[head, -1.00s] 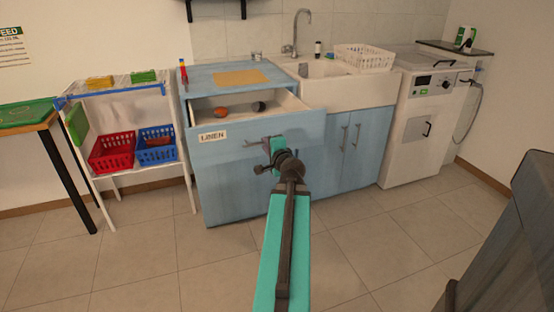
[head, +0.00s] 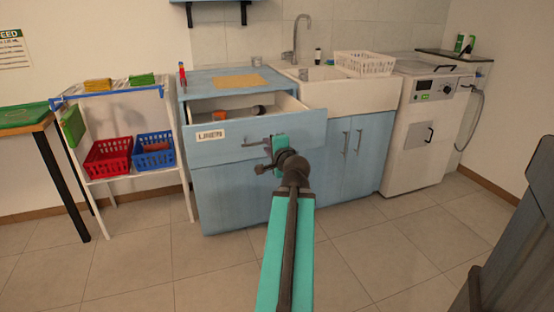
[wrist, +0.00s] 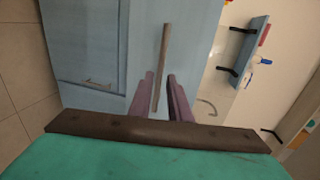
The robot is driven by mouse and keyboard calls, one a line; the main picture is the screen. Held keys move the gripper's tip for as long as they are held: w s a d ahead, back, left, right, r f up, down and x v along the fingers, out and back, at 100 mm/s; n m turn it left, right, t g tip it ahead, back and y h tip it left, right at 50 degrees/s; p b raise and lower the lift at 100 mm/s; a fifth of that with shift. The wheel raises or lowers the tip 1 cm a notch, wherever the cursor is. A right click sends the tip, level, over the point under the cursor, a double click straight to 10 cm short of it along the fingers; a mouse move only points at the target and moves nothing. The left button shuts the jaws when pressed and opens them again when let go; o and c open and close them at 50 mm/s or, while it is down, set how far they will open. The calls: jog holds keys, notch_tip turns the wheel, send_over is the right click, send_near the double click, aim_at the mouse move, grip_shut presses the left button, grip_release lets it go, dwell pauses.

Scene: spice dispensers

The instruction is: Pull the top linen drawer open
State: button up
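The top linen drawer (head: 290,126) has a pale blue front with a white LINEN label (head: 212,135). It stands pulled out of the blue cabinet (head: 225,190), and its inside shows from above. An orange item (head: 220,116) and a dark, elongated item (head: 258,110) lie inside. My gripper (head: 262,144) is at the drawer front. In the wrist view, a grey bar handle (wrist: 164,55) lies between the two purple fingers of my gripper (wrist: 163,92). The fingers are spread, with narrow gaps seen beside the bar. Contact is not clear.
A sink (head: 345,92) and a white basket (head: 364,63) are right of the drawer. A washing machine (head: 432,130) stands farther right. A white shelf with red (head: 108,158) and blue (head: 154,151) baskets is at left. The floor in front is clear.

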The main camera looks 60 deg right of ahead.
jog(key=shift+s+a+b, duration=0.35)
jog(key=shift+s+b, duration=0.1)
jog(key=shift+b, duration=1.95)
jog(key=b+v, duration=0.1)
jog(key=b, duration=0.4)
jog(key=shift+s+a, duration=0.25)
jog(key=shift+s, duration=0.05)
jog(key=shift+b+v, duration=2.75)
jog(key=shift+b, duration=0.3)
jog(key=shift+w+r, duration=0.1)
jog(key=shift+r, duration=0.1)
